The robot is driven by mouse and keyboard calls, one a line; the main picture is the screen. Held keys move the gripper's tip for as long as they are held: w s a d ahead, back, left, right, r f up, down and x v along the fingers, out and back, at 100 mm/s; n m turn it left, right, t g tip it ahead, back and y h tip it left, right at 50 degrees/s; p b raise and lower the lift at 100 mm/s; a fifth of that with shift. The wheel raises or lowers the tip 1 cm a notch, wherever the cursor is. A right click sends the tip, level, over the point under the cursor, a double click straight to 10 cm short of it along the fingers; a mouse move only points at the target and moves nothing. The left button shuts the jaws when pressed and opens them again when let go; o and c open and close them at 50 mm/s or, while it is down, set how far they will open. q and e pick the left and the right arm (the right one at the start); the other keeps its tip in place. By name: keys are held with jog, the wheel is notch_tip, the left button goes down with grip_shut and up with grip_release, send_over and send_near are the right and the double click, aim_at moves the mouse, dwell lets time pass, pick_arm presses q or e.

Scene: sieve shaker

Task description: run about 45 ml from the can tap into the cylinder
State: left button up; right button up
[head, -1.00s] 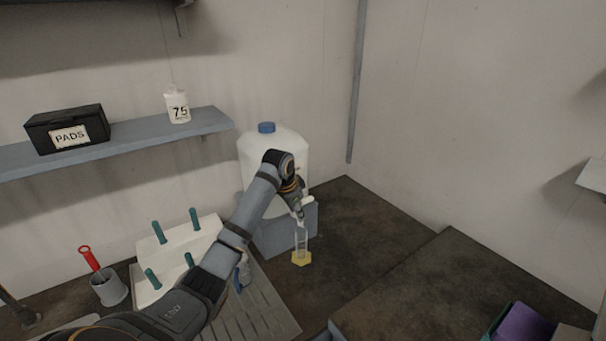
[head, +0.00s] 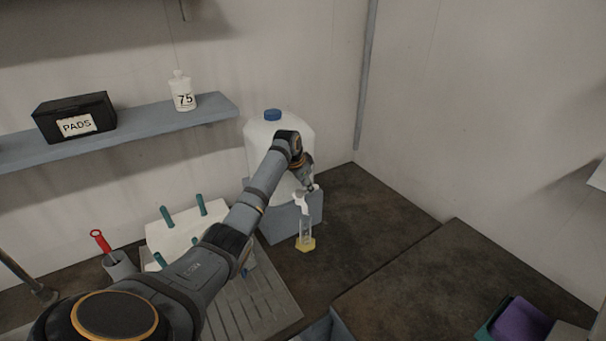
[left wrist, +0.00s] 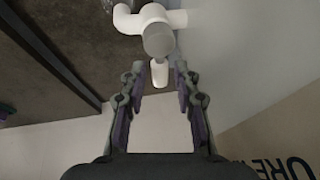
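The white can (head: 262,135) with a blue cap sits in a blue-grey stand (head: 277,229) in the corner. Its white tap (head: 302,204) faces front right and shows large in the left wrist view (left wrist: 152,30). The clear cylinder (head: 306,228) with a yellow base stands upright on the bench below the tap. I cannot tell whether it holds liquid. My left gripper (head: 311,187) is at the tap. In the left wrist view its fingers are apart (left wrist: 160,70), with the tap's white lever (left wrist: 160,73) between the tips and gaps on both sides. My right gripper is out of view.
A ribbed drain tray (head: 262,302) and a white rack with green pegs (head: 172,240) lie left of the cylinder. A shelf (head: 140,134) holds a black PADS box (head: 74,118) and a bottle marked 75 (head: 182,92). Bench right of the cylinder is clear (head: 375,225).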

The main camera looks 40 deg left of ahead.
pick_arm(q)
jog(key=shift+w+f, duration=0.25)
jog(key=shift+f, duration=0.35)
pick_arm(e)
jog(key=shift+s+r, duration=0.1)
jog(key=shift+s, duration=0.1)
pick_arm(q)
jog(key=shift+c, duration=0.2)
